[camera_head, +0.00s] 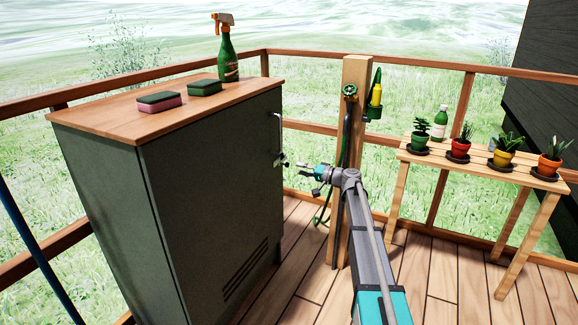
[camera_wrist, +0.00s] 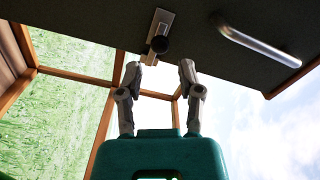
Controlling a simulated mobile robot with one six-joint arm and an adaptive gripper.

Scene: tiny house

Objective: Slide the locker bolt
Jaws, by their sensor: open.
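The dark green locker (camera_head: 205,190) with a wooden top stands at the left in the head view. Its door side carries a metal handle (camera_head: 279,135) and a small bolt (camera_head: 281,161) below it. In the wrist view the bolt (camera_wrist: 158,40) is a metal plate with a dark round knob, and the handle (camera_wrist: 258,45) is to its right. My gripper (camera_head: 300,165) is just right of the bolt in the head view. In the wrist view my gripper (camera_wrist: 160,80) is open, with its fingers apart below the knob. I cannot tell whether a finger touches it.
A wooden post (camera_head: 352,150) with a tap and hose stands close behind my arm. A plant bench (camera_head: 480,168) is at the right. Two sponges and a spray bottle (camera_head: 227,55) sit on the locker top. Railings enclose the deck (camera_head: 430,285).

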